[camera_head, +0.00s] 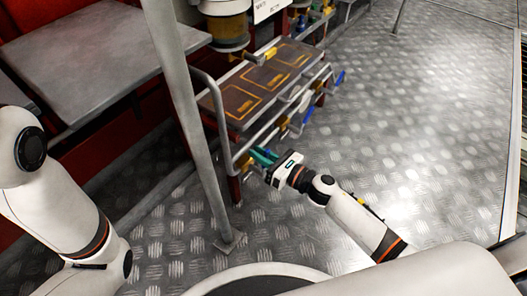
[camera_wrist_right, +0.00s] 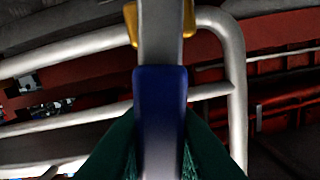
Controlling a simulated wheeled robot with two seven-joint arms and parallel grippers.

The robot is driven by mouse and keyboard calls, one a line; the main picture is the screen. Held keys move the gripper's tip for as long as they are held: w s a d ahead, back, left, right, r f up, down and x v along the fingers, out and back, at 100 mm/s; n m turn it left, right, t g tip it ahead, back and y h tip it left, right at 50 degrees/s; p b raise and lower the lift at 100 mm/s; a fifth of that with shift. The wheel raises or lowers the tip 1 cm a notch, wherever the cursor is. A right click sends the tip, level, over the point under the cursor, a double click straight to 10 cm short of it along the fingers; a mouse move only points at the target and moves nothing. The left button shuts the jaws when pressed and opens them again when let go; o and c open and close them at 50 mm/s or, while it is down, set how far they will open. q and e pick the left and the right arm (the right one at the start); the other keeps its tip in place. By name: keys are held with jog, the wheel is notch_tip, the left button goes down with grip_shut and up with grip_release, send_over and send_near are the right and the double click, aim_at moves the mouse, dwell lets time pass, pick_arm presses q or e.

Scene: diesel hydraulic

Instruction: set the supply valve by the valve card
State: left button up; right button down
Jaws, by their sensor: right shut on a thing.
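My right gripper (camera_head: 264,157), with green fingers, is at the near end of the pipe rack. In the right wrist view its fingers (camera_wrist_right: 160,150) are shut on the blue grip of a valve lever (camera_wrist_right: 160,95). The bare metal of the lever runs up to a yellow valve body (camera_wrist_right: 130,22) on a pale pipe. In the head view the fingers hide most of this lever. A white card with dark print (camera_head: 270,8) is cut off at the top edge; I cannot read it. My left arm is at the left, its gripper out of view.
More blue levers (camera_head: 308,113) (camera_head: 340,78) sit along the rack's right side. A dark shelf with orange outlines (camera_head: 240,101) tops the rack. A grey post (camera_head: 185,90) stands just left of it. The metal floor (camera_head: 400,110) to the right is clear.

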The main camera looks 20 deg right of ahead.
jog(key=shift+s+a+n+b, duration=0.45)
jog(key=shift+a+n, duration=0.1)
jog(key=shift+n, duration=0.65)
jog(key=c, duration=1.4)
grip_release()
jog(key=shift+o, duration=0.2)
jog(key=p+v, duration=0.4)
jog(key=v, duration=0.8)
